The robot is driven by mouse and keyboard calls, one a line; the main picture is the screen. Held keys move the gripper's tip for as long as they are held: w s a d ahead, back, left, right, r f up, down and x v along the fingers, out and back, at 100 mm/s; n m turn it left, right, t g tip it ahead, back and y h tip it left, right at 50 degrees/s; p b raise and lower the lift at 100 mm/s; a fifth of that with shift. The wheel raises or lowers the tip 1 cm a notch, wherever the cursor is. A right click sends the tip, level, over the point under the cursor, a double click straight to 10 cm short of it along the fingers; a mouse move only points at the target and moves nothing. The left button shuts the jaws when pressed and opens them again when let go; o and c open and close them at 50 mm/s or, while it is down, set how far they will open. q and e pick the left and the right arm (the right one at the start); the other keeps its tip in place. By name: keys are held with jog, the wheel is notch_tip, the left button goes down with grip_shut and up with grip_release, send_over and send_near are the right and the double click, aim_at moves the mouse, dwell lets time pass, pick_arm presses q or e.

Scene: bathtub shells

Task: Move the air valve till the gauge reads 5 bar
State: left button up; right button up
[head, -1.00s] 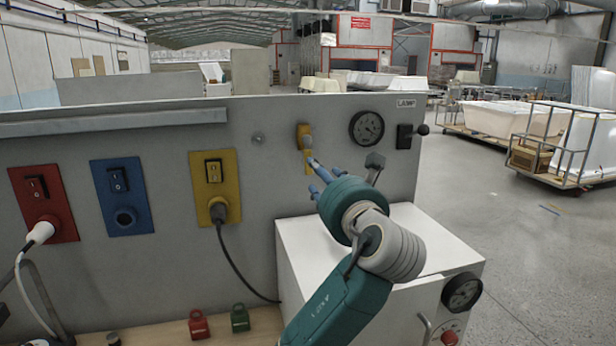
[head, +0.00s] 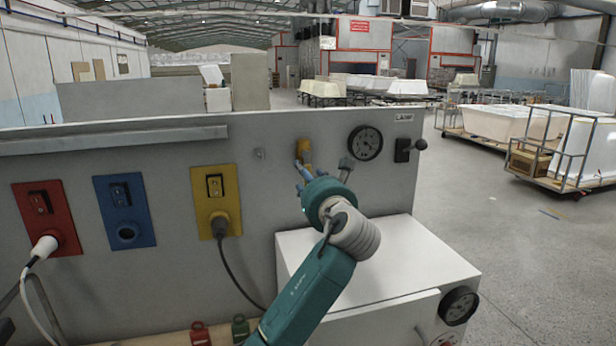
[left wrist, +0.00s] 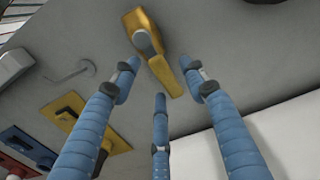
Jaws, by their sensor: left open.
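The yellow air valve (head: 304,148) is on the upper part of the grey panel. In the left wrist view its yellow body (left wrist: 136,22) is at top centre and its flat lever (left wrist: 164,76) slants down to the right. My left gripper (head: 303,180) is just below the valve in the head view, its blue fingers partly covering the lever. In the left wrist view the fingers (left wrist: 160,78) are spread around the lever's end; contact is not clear. The round dark gauge (head: 365,142) is right of the valve; its reading is too small to tell. My right gripper is not in view.
A black-knobbed switch (head: 408,149) is right of the gauge. A grey lever-like part (head: 346,166) is close to my wrist. Red (head: 47,218), blue (head: 125,210) and yellow (head: 217,200) socket plates are left.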

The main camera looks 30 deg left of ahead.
pick_arm(q)
grip_shut()
jog(key=shift+w+d+n+p, duration=0.2)
jog(key=shift+n+p, duration=0.2)
jog(key=shift+n, duration=0.15)
jog(key=shift+w+d+n+p, duration=0.1)
jog(key=shift+w+n+p, duration=0.05)
jog(key=shift+n+p, duration=0.35)
grip_release()
jog(key=v, duration=1.2)
